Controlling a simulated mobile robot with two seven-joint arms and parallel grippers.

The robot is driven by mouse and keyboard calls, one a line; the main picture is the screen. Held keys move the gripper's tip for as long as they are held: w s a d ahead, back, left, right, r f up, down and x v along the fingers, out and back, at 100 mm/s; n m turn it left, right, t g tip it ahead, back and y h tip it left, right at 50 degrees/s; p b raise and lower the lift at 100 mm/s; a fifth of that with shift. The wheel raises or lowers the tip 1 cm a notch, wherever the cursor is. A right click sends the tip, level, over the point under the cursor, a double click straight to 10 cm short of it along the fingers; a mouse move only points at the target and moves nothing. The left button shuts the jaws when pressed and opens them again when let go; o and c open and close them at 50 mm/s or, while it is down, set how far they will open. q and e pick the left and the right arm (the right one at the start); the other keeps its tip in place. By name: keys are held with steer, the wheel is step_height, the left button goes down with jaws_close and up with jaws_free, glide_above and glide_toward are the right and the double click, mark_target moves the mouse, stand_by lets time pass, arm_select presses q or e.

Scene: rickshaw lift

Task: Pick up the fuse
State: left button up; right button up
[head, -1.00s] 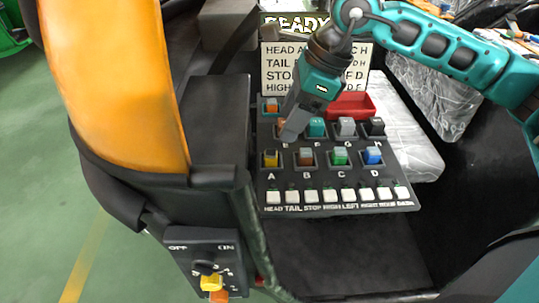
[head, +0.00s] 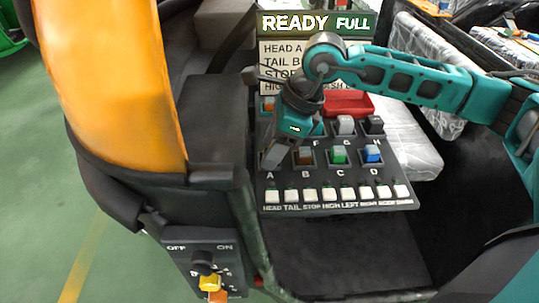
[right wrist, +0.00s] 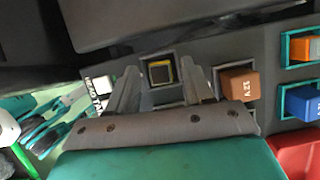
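My right gripper (head: 270,158) points down over slot A of the dark fuse panel (head: 280,182) in the head view and hides that slot. In the right wrist view my right gripper (right wrist: 161,92) is open. A fuse with a dark face and yellow edge (right wrist: 161,73) sits in its socket between the fingertips, with gaps on both sides. A brown fuse (right wrist: 238,85) is just right of the right finger. In the head view a brown fuse (head: 305,155), a green fuse (head: 339,156) and a blue fuse (head: 373,155) sit in slots B, C and D. My left gripper is not in view.
A red tray (head: 350,102) stands behind the upper fuse row, where a grey fuse (head: 346,125) and a black fuse (head: 376,124) show. White switches (head: 327,195) line the front edge. An ON/OFF box (head: 203,262) stands lower left, and an orange curved body (head: 105,80) rises left.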

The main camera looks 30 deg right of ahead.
jaws_close()
steer(key=shift+r, duration=0.15)
